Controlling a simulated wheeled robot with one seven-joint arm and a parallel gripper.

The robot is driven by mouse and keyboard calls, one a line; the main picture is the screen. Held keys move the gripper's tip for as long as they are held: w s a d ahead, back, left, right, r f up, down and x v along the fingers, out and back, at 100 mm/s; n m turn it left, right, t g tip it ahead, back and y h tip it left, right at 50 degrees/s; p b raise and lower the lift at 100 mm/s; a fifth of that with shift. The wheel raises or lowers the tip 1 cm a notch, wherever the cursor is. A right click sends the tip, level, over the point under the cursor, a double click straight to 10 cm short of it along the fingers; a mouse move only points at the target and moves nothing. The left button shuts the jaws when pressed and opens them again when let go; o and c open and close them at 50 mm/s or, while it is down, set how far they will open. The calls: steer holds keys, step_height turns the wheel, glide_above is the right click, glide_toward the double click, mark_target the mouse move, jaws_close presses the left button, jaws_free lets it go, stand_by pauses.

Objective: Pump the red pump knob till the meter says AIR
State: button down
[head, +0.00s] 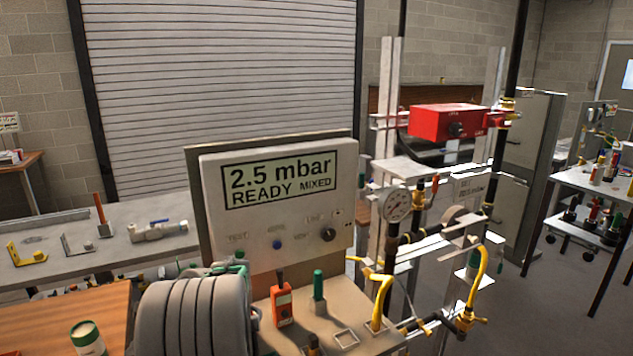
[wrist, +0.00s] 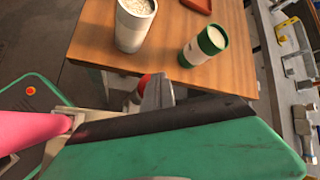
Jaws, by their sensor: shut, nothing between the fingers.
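The meter (head: 281,180) is a grey panel with a screen reading "2.5 mbar READY MIXED". A small red rounded part (wrist: 145,80) shows in the wrist view beside the grey jaws; I cannot tell whether it is the pump knob or whether they touch. No red pump knob stands out clearly in the head view. My gripper (wrist: 157,92) shows as grey jaws beyond a dark bar and green housing in the wrist view, shut and empty, near the wooden table's edge. I cannot make out my gripper in the head view.
A green-and-white tin (head: 88,338) and a white cup (wrist: 132,25) stand on the wooden table (wrist: 185,75). Grey rings (head: 190,315), an orange handheld device (head: 282,303), a green-handled tool (head: 318,290) and yellow hoses crowd the meter's front. A red box (head: 440,122) hangs behind right.

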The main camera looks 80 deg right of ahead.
steer(key=shift+r+p, duration=2.65)
steer(key=shift+p, duration=0.3)
steer(key=shift+f, duration=0.1)
